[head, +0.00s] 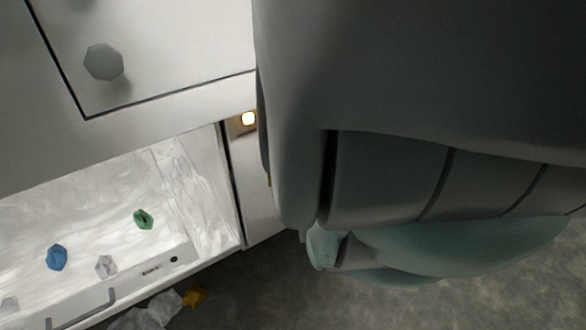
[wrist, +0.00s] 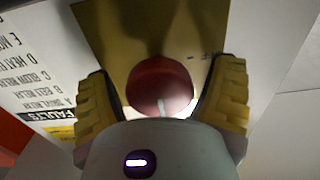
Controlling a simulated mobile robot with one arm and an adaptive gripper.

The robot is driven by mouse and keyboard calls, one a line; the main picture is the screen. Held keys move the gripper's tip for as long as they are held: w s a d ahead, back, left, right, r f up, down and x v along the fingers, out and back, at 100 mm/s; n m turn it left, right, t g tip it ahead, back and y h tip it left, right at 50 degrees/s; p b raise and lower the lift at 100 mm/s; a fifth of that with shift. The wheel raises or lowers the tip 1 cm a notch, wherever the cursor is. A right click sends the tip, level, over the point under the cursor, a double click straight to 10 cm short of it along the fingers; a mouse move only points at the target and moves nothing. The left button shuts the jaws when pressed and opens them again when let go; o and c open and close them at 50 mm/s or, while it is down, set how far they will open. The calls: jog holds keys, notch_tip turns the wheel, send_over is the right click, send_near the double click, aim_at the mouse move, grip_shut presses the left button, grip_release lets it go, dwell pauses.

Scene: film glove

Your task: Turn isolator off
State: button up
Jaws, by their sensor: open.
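In the wrist view a round red knob (wrist: 160,86) sits on a yellow plate (wrist: 110,35), which fits an isolator switch. A short pale line marks the knob's lower part. My gripper (wrist: 162,92) is open, with one yellow ribbed finger on each side of the knob. Gaps show between the fingers and the knob, and I cannot tell how near the fingertips are in depth. The grey gripper body hides the area below the knob. In the head view my arm hides the knob and most of the gripper.
A white label with upside-down fault text (wrist: 35,75) lies left of the plate. In the head view a lit lamp (head: 248,118) glows on the cabinet. An open tray (head: 222,232) holds small coloured items. A grey knob (head: 103,62) is above. Crumpled scraps (head: 145,313) lie below.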

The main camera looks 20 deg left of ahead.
jog(key=shift+c, duration=0.4)
jog(key=shift+a, duration=0.1)
jog(key=c, duration=1.3)
